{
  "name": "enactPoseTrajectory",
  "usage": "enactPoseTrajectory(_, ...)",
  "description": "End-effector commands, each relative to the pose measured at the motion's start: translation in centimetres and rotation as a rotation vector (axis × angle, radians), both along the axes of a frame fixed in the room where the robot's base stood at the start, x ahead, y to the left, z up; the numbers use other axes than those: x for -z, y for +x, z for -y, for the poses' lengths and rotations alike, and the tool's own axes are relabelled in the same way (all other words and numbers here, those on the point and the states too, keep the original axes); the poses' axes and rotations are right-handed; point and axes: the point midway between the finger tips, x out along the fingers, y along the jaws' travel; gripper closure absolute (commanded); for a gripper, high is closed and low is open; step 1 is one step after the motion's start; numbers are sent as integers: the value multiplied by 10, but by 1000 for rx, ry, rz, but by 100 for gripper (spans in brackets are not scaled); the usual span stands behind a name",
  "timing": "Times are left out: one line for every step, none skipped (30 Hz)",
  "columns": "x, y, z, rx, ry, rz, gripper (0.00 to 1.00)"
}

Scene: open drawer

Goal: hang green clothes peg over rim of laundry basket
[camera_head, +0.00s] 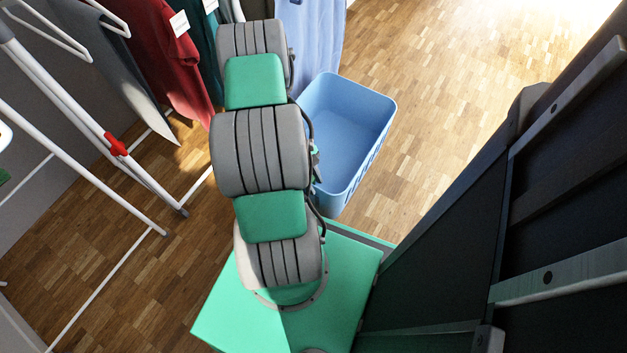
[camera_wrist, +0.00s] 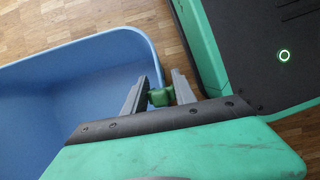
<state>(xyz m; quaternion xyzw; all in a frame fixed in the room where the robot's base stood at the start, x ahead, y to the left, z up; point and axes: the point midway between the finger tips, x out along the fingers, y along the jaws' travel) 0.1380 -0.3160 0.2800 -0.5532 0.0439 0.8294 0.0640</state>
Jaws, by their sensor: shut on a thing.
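A light-blue laundry basket (camera_head: 343,130) stands on the floor behind and right of my arm in the head view. Its inside and curved rim also show in the wrist view (camera_wrist: 100,43). In the wrist view my gripper (camera_wrist: 160,92) is shut on the green clothes peg (camera_wrist: 161,97). The peg sits between the two grey fingers at the basket's rim corner. One finger appears over the basket's inside and the other outside it. I cannot tell whether the peg touches the rim.
A clothes rack with hanging garments (camera_head: 172,60) stands at the left and back. White rack legs (camera_head: 110,158) with a red joint run along the left floor. Wooden floor (camera_head: 420,75) is clear right of the basket.

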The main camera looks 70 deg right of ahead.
Motion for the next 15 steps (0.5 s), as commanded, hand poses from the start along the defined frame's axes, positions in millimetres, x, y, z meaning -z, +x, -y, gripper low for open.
enactPoseTrajectory(7, 0, 0, 0, 0, 0, 100)
enactPoseTrajectory(9, 0, 0, 0, 0, 0, 100)
enactPoseTrajectory(11, 0, 0, 0, 0, 0, 100)
enactPoseTrajectory(13, 0, 0, 0, 0, 0, 100)
enactPoseTrajectory(14, 0, 0, 0, 0, 0, 100)
enactPoseTrajectory(15, 0, 0, 0, 0, 0, 100)
enactPoseTrajectory(15, 0, 0, 0, 0, 0, 100)
enactPoseTrajectory(15, 0, 0, 0, 0, 0, 100)
enactPoseTrajectory(15, 0, 0, 0, 0, 0, 100)
enactPoseTrajectory(15, 0, 0, 0, 0, 0, 100)
enactPoseTrajectory(15, 0, 0, 0, 0, 0, 100)
enactPoseTrajectory(15, 0, 0, 0, 0, 0, 100)
enactPoseTrajectory(15, 0, 0, 0, 0, 0, 100)
enactPoseTrajectory(15, 0, 0, 0, 0, 0, 100)
enactPoseTrajectory(15, 0, 0, 0, 0, 0, 67)
